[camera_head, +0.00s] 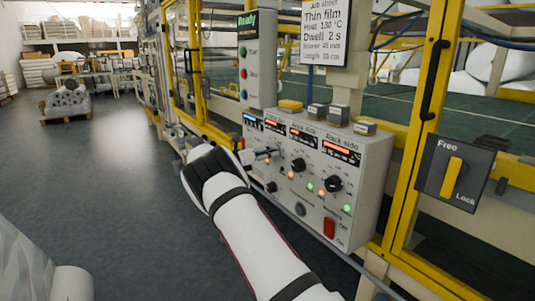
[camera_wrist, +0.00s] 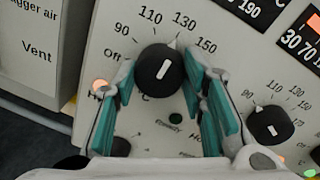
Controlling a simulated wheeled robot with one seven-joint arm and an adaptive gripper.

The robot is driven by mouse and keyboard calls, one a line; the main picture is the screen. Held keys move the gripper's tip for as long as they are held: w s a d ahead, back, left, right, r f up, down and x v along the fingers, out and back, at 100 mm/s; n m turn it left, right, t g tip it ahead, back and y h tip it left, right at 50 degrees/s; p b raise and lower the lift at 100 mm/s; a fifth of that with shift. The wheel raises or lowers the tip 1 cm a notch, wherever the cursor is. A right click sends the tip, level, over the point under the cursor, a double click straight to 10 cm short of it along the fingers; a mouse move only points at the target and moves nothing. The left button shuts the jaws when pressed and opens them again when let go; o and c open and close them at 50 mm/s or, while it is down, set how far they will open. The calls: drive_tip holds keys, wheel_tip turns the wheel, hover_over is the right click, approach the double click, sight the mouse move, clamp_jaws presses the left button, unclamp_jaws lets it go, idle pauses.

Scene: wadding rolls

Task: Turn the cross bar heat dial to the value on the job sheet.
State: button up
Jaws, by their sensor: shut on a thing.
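The heat dial (camera_wrist: 154,84) is a round black knob with a white pointer mark, on a scale from Off through 90, 110, 130 and 150. The mark leans up and slightly right, roughly toward 130. My gripper (camera_wrist: 163,72) is shut on this dial, one teal-padded finger on each side. In the head view my gripper (camera_head: 262,153) reaches the left part of the control box front and hides the dial. The dial's name label is not readable. The job sheet (camera_head: 324,32) reads Thin film, with a heat line that looks like 130 °C; its lower lines are small.
The control box (camera_head: 365,170) has other black dials (camera_head: 333,183), including one (camera_wrist: 270,126) right of my gripper. A red switch (camera_head: 329,228) is low on the box. A Free/Lock panel (camera_head: 440,190) with a yellow handle is at right. Open floor (camera_head: 110,160) lies left.

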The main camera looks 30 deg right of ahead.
drive_tip(key=o, duration=1.2)
drive_tip(key=shift+c, duration=0.2)
drive_tip(key=s+a, duration=0.1)
drive_tip(key=a, duration=1.1)
drive_tip(key=shift+s+r, duration=0.15)
drive_tip(key=shift+r, duration=0.15)
